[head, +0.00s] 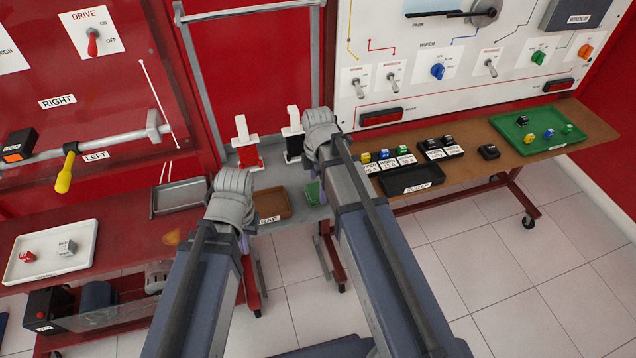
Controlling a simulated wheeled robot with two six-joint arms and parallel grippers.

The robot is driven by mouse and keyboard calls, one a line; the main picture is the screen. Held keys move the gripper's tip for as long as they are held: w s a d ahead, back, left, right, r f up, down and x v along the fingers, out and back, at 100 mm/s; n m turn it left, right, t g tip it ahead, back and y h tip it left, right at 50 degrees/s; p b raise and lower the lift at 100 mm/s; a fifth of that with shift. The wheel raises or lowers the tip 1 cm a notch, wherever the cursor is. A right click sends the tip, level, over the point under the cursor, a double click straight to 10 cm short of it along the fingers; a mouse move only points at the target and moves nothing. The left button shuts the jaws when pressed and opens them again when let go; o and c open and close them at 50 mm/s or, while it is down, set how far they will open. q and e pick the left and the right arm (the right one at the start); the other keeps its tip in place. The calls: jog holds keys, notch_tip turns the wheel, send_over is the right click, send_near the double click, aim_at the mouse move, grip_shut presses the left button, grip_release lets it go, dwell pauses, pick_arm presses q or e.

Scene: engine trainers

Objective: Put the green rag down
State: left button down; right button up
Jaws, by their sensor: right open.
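A small green patch (313,193), which may be the green rag, shows on the grey bench beside my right gripper. Too little of it shows to tell its shape or whether it touches the gripper. My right gripper (322,183) points down over the bench and is open; its fingers are mostly hidden behind my wrist. My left gripper (243,241) is at the bench's front left, its fingers also hidden by my wrist, so I cannot see whether it holds anything.
A brown labelled tray (272,203) lies between my arms. A grey tray (180,197) and white tray (52,252) are left. On the right table are a black scrap tray (411,180) and green tray (540,131).

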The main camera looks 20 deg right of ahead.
aim_at(318, 190)
notch_tip(318, 190, up, 10)
jog(key=p, duration=0.9)
pick_arm(q)
notch_tip(318, 190, up, 10)
pick_arm(e)
jog(key=s+a+m+h, duration=0.1)
jog(key=s+a+m, duration=0.9)
jog(key=s+m, duration=0.4)
jog(key=shift+s+a+m, duration=0.15)
jog(key=shift+a+m, duration=0.05)
jog(key=shift+m, duration=0.1)
pick_arm(q)
jog(key=shift+f, duration=0.1)
